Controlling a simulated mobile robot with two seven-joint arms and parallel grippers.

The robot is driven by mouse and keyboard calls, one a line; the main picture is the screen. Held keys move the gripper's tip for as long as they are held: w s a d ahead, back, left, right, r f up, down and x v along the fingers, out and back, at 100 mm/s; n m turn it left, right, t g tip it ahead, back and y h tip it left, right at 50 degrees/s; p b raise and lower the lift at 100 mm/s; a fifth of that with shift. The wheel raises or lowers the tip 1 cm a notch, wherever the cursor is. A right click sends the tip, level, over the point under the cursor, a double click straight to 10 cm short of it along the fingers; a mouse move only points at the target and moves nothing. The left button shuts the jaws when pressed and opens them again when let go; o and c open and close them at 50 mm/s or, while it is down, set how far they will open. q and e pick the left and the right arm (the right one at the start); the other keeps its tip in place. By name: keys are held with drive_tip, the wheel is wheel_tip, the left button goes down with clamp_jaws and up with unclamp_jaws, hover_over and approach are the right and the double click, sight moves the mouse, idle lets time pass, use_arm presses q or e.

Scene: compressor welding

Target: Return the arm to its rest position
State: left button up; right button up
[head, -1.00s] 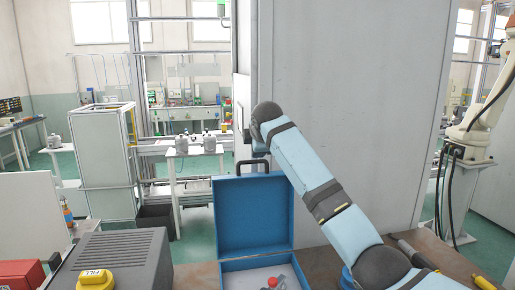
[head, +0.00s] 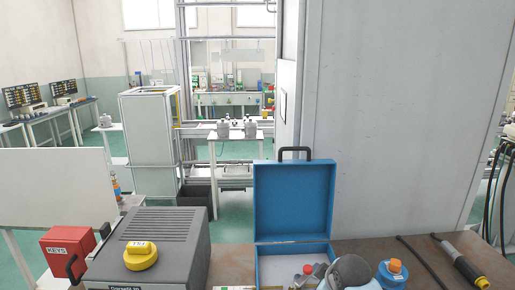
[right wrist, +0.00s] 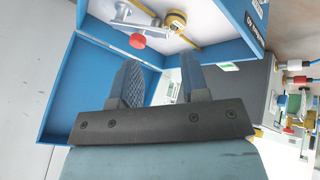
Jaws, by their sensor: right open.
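My right arm shows in the head view only as a grey rounded piece (head: 350,272) at the bottom edge, in front of the blue case (head: 295,200). The case stands open on the brown bench with its lid upright. In the right wrist view my right gripper (right wrist: 162,78) is open, with nothing between its two ridged fingers. Beyond the fingers that view shows the open blue case (right wrist: 88,80), with a red knob (right wrist: 137,41) and brass fittings inside. My left gripper is in neither view.
A grey machine (head: 175,235) with a yellow cap (head: 141,256) stands left of the case, with a red box (head: 68,250) beside it. A blue bottle (head: 391,274) and a yellow-banded torch (head: 468,268) are on the right. A tall grey panel (head: 400,110) rises behind the bench.

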drive_tip(key=s+d+f+m+g, duration=0.1)
drive_tip(key=s+d+f+m, duration=0.15)
drive_tip(key=s, duration=0.75)
drive_tip(key=s+d+f+m, duration=0.2)
drive_tip(key=s+f, duration=0.2)
drive_tip(key=s, duration=0.5)
drive_tip(key=s+d+r+m+g+h, duration=0.1)
drive_tip(key=s+d+m, duration=0.1)
drive_tip(key=s, duration=0.6)
drive_tip(key=s+d+r+m+g, duration=0.1)
drive_tip(key=s+d+m, duration=0.1)
drive_tip(key=s, duration=0.7)
drive_tip(key=w+a+f+t+y, duration=0.1)
drive_tip(key=w+a+f+t, duration=0.1)
drive_tip(key=f, duration=0.2)
drive_tip(key=w+a+f+t+y, duration=0.1)
drive_tip(key=w+a+f+t, duration=0.1)
drive_tip(key=f, duration=0.3)
drive_tip(key=w+a+f+n+t+y, duration=0.1)
drive_tip(key=w+a+f+t, duration=0.1)
drive_tip(key=f, duration=0.3)
drive_tip(key=shift+w+t, duration=0.15)
drive_tip(key=shift+t, duration=0.65)
